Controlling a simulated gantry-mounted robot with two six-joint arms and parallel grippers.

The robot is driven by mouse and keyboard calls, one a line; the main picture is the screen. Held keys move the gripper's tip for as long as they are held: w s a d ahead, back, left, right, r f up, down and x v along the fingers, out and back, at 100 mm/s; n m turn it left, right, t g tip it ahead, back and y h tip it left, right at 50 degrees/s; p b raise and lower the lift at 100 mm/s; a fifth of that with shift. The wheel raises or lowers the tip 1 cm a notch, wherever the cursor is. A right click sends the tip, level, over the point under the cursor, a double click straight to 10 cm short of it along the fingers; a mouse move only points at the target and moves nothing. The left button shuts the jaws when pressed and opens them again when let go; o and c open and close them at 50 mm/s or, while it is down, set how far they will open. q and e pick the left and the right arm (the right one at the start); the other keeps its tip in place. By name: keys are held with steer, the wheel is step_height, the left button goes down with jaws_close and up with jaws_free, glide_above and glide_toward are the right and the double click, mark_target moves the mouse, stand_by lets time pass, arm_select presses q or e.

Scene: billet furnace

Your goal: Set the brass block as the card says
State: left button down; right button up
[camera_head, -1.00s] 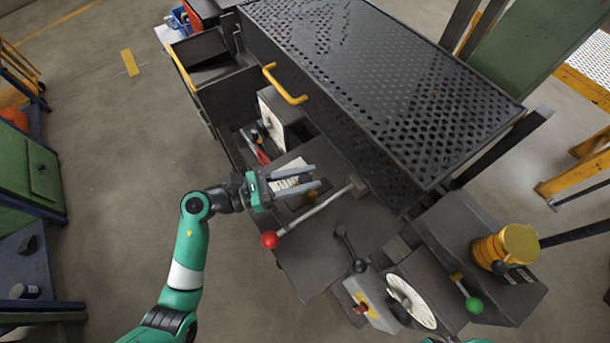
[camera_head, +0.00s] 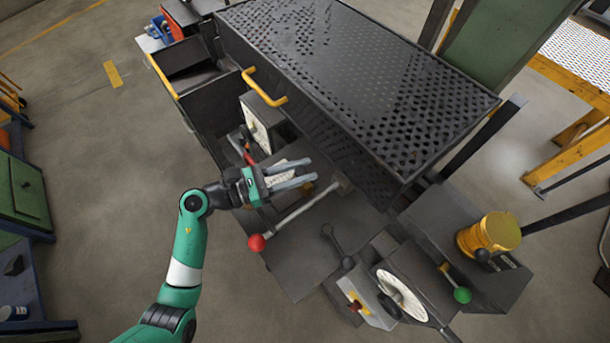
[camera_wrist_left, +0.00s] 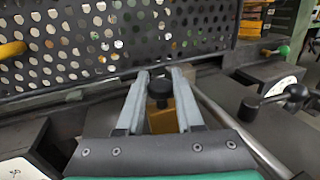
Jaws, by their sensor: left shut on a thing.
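My left gripper (camera_head: 311,169) reaches over the dark bench, beside the long lever with a red ball (camera_head: 256,242). In the left wrist view its two grey fingers (camera_wrist_left: 161,72) are shut on a black knob (camera_wrist_left: 160,91). The brass block (camera_wrist_left: 162,120) shows as a yellow-brown face below the knob, between the fingers; its lower part is hidden by the gripper. My right gripper is not in view.
A perforated dark hood (camera_head: 350,85) stands just beyond the gripper. A yellow handle (camera_head: 265,87) sticks out at its left. To the right are a black-knobbed crank (camera_head: 335,247), a white dial (camera_head: 402,295), a green-knobbed lever (camera_head: 461,294) and a brass-yellow cylinder (camera_head: 490,233).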

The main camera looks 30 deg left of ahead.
arm_select(q)
steer(key=c, duration=0.5)
jaws_free()
steer(key=shift+s, duration=0.15)
steer(key=shift+c, duration=0.2)
steer(key=v, duration=1.1)
steer(key=shift+s+a, duration=0.2)
steer(key=shift+a, duration=0.05)
